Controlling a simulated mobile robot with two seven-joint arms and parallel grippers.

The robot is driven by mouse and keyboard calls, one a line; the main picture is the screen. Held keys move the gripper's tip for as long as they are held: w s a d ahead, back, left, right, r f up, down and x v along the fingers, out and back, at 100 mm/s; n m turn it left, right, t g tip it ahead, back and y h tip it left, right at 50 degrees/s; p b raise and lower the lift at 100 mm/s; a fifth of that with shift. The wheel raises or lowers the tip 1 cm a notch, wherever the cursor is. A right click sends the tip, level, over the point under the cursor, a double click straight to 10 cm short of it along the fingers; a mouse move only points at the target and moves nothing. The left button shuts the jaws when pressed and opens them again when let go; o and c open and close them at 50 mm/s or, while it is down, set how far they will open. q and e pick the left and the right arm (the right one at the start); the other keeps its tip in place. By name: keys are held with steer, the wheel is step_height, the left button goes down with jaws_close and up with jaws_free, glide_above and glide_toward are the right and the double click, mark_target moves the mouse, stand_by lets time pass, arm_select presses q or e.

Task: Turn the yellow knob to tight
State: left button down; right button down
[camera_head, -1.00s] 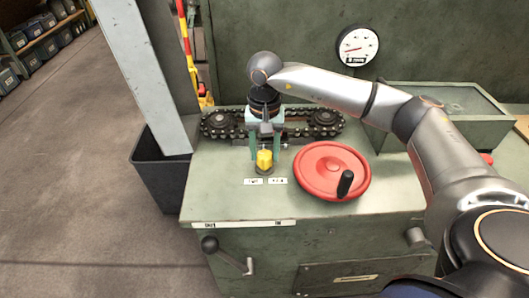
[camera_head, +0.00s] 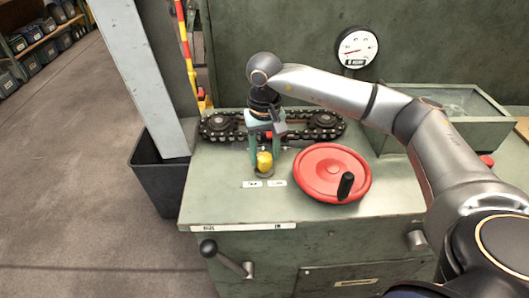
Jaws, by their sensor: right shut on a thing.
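The yellow knob (camera_head: 264,163) stands on the green machine top, behind two small white labels, a left one (camera_head: 252,184) and a right one (camera_head: 277,183). Their print is too small to read. My right gripper (camera_head: 265,158) reaches down over the knob from above with its green fingers and is shut on it. The fingers hide part of the knob's sides, and I cannot tell which way its mark points. My left gripper is not in view.
A red handwheel (camera_head: 332,173) with a black handle lies close to the right of the knob. A chain on sprockets (camera_head: 325,122) runs behind the gripper. A gauge (camera_head: 357,46) is on the back panel. A black bin (camera_head: 160,175) stands at left.

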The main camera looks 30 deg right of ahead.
mark_target(264, 157)
steer(key=shift+r, duration=0.1)
steer(key=c, duration=0.7)
jaws_free()
steer(key=o, duration=0.4)
step_height(264, 157, up, 12)
steer(key=p, duration=0.1)
steer(key=shift+r, duration=0.25)
